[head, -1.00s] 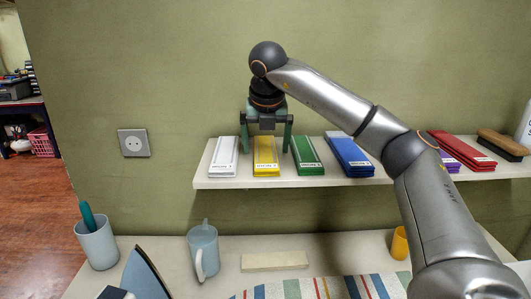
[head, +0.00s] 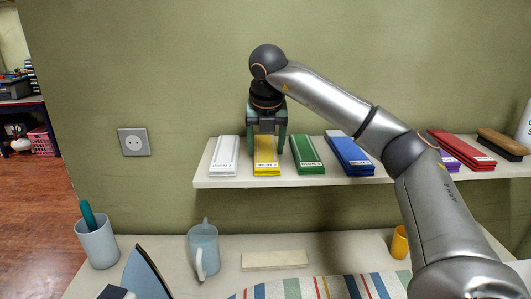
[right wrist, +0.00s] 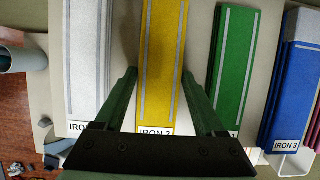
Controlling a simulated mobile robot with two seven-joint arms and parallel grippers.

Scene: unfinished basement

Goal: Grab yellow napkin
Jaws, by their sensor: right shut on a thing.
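The yellow napkin (head: 266,158) is a folded strip lying on the wall shelf, between a white napkin (head: 224,156) and a green one (head: 307,156). My right gripper (head: 266,150) points down over the yellow napkin with a finger on each side of it. In the right wrist view the yellow napkin (right wrist: 163,60) runs between the two green fingers, with its "IRON" label near the gripper body. The gripper is shut on the napkin, which still rests on the shelf. My left gripper is not in view.
Blue (head: 349,156), purple and red (head: 460,151) napkins and a brush (head: 502,144) share the shelf (head: 330,180) to the right. Below on the counter are a mug (head: 203,250), a cup (head: 97,242), an iron and a striped cloth (head: 325,287).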

